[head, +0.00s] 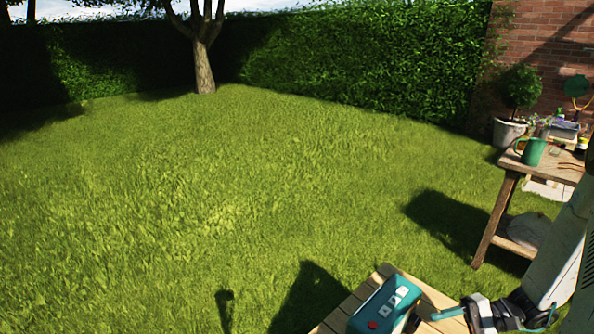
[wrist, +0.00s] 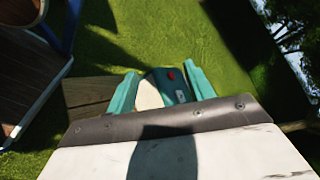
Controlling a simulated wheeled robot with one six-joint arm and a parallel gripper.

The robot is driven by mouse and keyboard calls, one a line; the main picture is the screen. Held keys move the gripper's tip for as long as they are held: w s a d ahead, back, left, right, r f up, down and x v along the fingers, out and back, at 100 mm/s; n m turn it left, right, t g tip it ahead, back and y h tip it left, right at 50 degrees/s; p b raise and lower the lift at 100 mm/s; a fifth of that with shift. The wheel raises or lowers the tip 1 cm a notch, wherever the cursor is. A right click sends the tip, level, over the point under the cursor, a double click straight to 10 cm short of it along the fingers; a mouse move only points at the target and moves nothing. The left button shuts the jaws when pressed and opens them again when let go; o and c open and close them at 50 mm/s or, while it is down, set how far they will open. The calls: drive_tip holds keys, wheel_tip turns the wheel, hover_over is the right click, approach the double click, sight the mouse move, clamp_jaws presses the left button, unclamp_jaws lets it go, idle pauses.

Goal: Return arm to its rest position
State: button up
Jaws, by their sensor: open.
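My gripper (head: 446,313) is at the lower right of the head view, at the end of my white arm. One teal finger shows clearly there, and the other is hard to make out. In the wrist view, the two teal fingers of my gripper (wrist: 162,76) stand apart, with nothing seen held between them. A teal box with a red button (head: 384,305) lies just left of the gripper in the head view. It shows beyond the fingers in the wrist view (wrist: 178,92). I cannot tell whether the box is part of my own body.
A wooden table (head: 508,186) stands at the right, with a green mug (head: 531,151) and several small items. A potted plant (head: 509,132) is behind it by the brick wall. Open lawn (head: 220,190) fills the middle and left, up to a hedge (head: 360,65) and a tree (head: 203,65).

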drive_tip(key=s+a+r+n+h, duration=0.2)
drive_tip(key=s+a+r+h, duration=0.2)
drive_tip(key=r, duration=0.6)
drive_tip(key=s+a+r+n+h, duration=0.3)
drive_tip(key=s+a+r+h, duration=0.1)
drive_tip(key=r, duration=0.6)
drive_tip(key=s+a+r+n+h, duration=0.2)
drive_tip(key=s+a+r+h, duration=0.2)
drive_tip(key=r, duration=0.7)
drive_tip(key=s+h, duration=0.2)
drive_tip(key=shift+n+h, duration=0.4)
